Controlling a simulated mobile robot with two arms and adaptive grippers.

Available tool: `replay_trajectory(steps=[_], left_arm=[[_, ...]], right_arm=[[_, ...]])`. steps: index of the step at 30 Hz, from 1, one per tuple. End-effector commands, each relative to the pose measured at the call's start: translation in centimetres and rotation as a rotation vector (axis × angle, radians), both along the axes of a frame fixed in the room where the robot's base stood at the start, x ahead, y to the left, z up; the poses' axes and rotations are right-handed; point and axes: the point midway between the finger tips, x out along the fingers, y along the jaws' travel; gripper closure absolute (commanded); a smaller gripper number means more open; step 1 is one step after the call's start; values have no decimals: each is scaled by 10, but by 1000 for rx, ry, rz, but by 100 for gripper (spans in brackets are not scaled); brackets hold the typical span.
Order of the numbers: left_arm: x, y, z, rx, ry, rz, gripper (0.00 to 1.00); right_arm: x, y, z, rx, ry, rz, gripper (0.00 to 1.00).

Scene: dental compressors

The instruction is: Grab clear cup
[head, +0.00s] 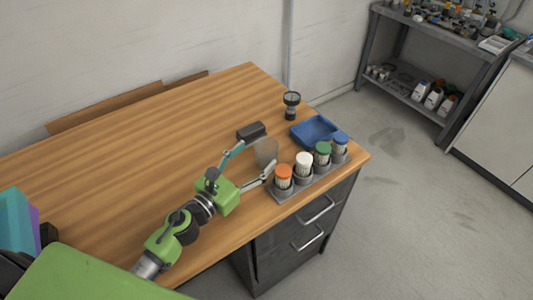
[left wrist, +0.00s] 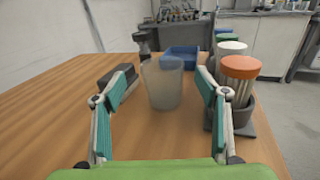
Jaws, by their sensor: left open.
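The clear cup (head: 266,151) is a frosted, see-through cup standing upright on the wooden table. In the left wrist view the cup (left wrist: 162,84) stands ahead, between the tips of my two fingers and slightly beyond them. My left gripper (head: 257,162) is green with teal finger pads. It is open wide, one finger on each side of the cup, and I see no contact with it. In the left wrist view the gripper (left wrist: 160,90) is empty. My right gripper is not in view.
A grey rack (head: 313,181) of jars with orange, white, green and blue lids stands close right of the cup. A black block (head: 251,131) lies close to its left. Behind are a blue tray (head: 303,136) and a black gauge-like device (head: 291,104). The table's left side is clear.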

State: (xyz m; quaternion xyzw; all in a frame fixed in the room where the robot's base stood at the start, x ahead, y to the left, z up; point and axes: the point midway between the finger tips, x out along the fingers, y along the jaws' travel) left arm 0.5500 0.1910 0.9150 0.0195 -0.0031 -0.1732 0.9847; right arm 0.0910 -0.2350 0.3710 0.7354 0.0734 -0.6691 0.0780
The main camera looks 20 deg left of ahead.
Motion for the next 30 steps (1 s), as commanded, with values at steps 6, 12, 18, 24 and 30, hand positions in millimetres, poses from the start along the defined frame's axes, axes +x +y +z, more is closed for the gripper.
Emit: replay_trajectory(steps=[6, 12, 18, 24, 30], left_arm=[[29, -13, 5, -3, -2, 1, 33], [44, -19, 2, -1, -1, -1, 33], [44, -19, 0, 0, 0, -1, 33], [44, -19, 1, 0, 0, -1, 74], [44, -19, 1, 0, -1, -1, 75]], right_arm=[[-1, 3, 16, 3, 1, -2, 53], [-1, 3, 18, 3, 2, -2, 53], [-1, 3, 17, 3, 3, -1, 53], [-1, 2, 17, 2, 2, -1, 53], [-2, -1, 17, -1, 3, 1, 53]])
